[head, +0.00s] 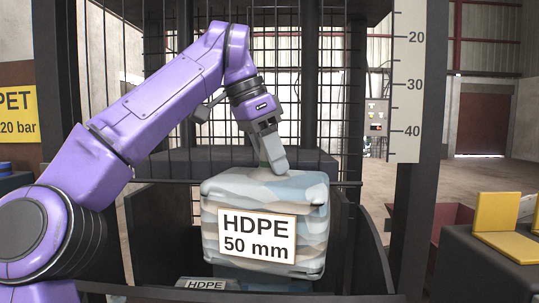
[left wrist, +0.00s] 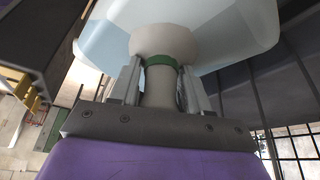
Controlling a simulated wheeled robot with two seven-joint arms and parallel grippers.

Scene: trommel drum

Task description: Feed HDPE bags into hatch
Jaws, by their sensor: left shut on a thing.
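A bulky pale blue and beige bag (head: 264,195) carries a white label reading HDPE 50 mm. My left gripper (head: 273,160) is above it, shut on the neck at its top. In the left wrist view my left gripper (left wrist: 160,90) has a finger on each side of the neck, which has a green band (left wrist: 160,61); the bag (left wrist: 215,25) fills the top of that view. A second HDPE label (head: 205,284) shows low down, below and left of the held bag; most of what bears it is hidden. My right gripper is not in view.
Dark bars and a mesh cage (head: 290,70) stand behind the bag. A scale post (head: 407,80) marked 20, 30, 40 stands to the right. Dark side panels (head: 370,250) flank the bag. A yellow PET sign (head: 15,114) is at left and yellow blocks (head: 495,215) are at right.

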